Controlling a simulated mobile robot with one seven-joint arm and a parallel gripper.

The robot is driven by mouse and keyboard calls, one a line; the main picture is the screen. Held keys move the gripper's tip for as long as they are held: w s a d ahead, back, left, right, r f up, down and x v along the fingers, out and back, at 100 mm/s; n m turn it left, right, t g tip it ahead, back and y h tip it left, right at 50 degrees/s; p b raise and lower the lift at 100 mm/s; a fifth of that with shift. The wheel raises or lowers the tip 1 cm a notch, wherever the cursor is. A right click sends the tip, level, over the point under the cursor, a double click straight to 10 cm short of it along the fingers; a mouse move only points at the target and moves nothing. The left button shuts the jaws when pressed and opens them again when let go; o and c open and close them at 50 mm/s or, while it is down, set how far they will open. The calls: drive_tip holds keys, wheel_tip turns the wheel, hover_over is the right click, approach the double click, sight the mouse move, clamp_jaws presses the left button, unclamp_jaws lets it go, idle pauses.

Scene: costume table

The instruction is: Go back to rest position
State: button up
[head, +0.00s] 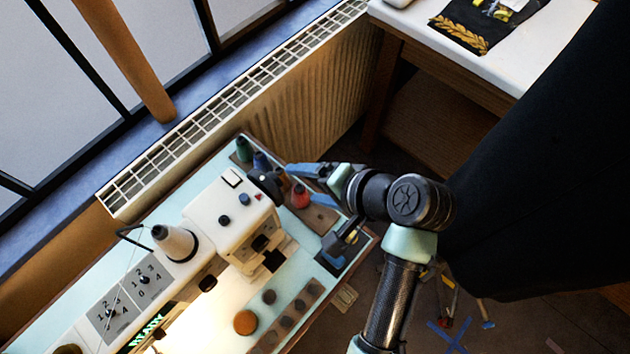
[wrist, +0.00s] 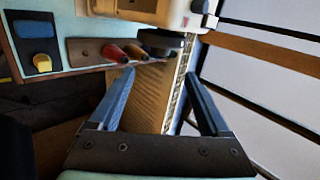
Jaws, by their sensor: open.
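My gripper (head: 298,171) is at the far right end of the sewing table in the head view, close to the thread spools. Its two blue fingers stand apart in the wrist view (wrist: 158,76), with nothing between them. In the head view, one blue finger shows clearly and the other is hard to make out. My arm comes up from the bottom right and bends at the dark wrist joint. A red spool (head: 300,196) shows just below the fingers; I cannot tell the gap between them.
A radiator (head: 300,118) runs behind. A white-topped table (head: 400,24) is at top right; dark cloth hangs at right.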

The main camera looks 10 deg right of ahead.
drive_tip(key=shift+v, duration=0.85)
drive_tip(key=w+r+n+t+h, duration=0.2)
drive_tip(key=w+r+t, duration=0.15)
drive_tip(key=r, duration=0.65)
drive_tip(key=w+r+n+t+h, duration=0.1)
drive_tip(key=w+r+n+t, duration=0.15)
drive_tip(key=w+r, duration=0.45)
drive_tip(key=w+r+n+t+h, duration=0.15)
drive_tip(key=r+t, duration=0.25)
drive_tip(key=r, duration=0.8)
drive_tip(key=s+a+r+n+t, duration=0.1)
drive_tip(key=s+a+r+t, duration=0.1)
drive_tip(key=r, duration=0.7)
drive_tip(key=s+a+r+n+t+h, duration=0.1)
drive_tip(key=s+a+r+t, duration=0.1)
drive_tip(key=s+r+t, duration=0.3)
drive_tip(key=s+a+r+n+t, duration=0.1)
drive_tip(key=s+a+r+t, duration=0.1)
drive_tip(key=r, duration=1)
drive_tip(key=s+t, duration=0.1)
drive_tip(key=s, duration=0.1)
drive_tip(key=shift+s+r+n+t, duration=0.3)
drive_tip(key=shift+r+n, duration=0.1)
drive_tip(key=shift+a, duration=0.1)
drive_tip(key=shift+c, duration=0.2)
